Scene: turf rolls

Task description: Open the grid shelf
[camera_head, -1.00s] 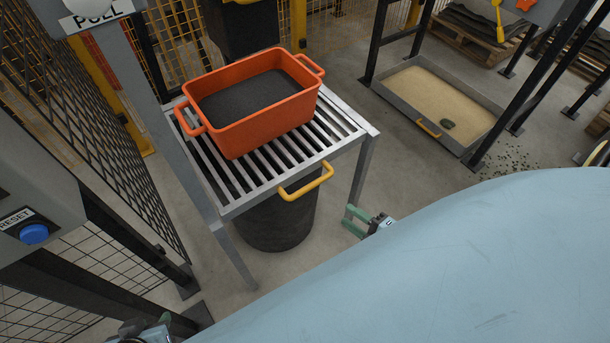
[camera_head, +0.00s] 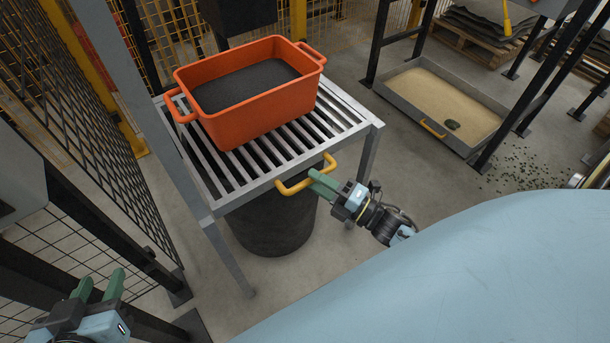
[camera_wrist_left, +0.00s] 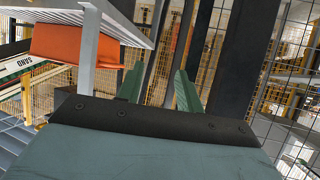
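The grid shelf (camera_head: 222,186) is a grey slatted metal frame on legs, with a yellow handle (camera_head: 291,188) on its front edge. My right gripper (camera_head: 314,183) is at the handle, its green fingers overlapping the handle's bar. Whether they are closed around it is not clear. An orange tub (camera_head: 254,122) with dark granules stands on the slats. My left gripper (camera_head: 100,284) is low at the left, open and empty, away from the shelf. Its two spread fingers also show in the left wrist view (camera_wrist_left: 158,88).
A dark round bin (camera_head: 275,228) stands under the shelf. A grey post (camera_head: 135,100) rises at the shelf's left, beside black mesh fencing (camera_head: 120,190). A sand-filled tray (camera_head: 410,100) lies at the back right. Open floor lies between it and the shelf.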

